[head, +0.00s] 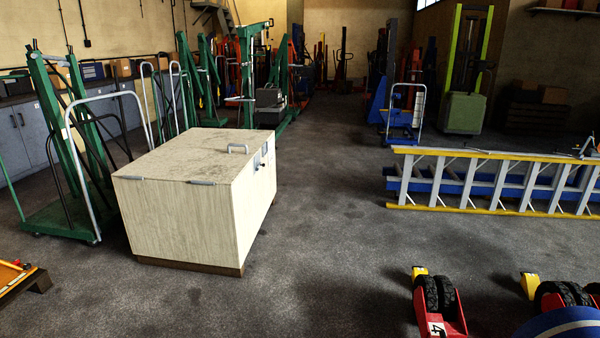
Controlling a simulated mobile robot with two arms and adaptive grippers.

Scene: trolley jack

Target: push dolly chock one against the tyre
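Two red wheeled dollies stand on the floor at the lower right of the head view. The nearer-left dolly (455,325) carries a white plate marked 4 and black tyres (435,293). A yellow chock (419,271) sits just behind those tyres; I cannot tell whether it touches them. A second yellow chock (530,286) lies left of the other dolly's black tyres (566,294), with a small gap seeming to show. That dolly is partly cut off and hidden. No number one is readable on either chock. Neither of my grippers is in view.
A large pale wooden box (185,225) with a handled lid stands left of centre. A yellow and grey ladder (490,182) lies on its side at right. A blue, white-striped curved thing (562,326) covers the lower right corner. Floor between box and dollies is clear.

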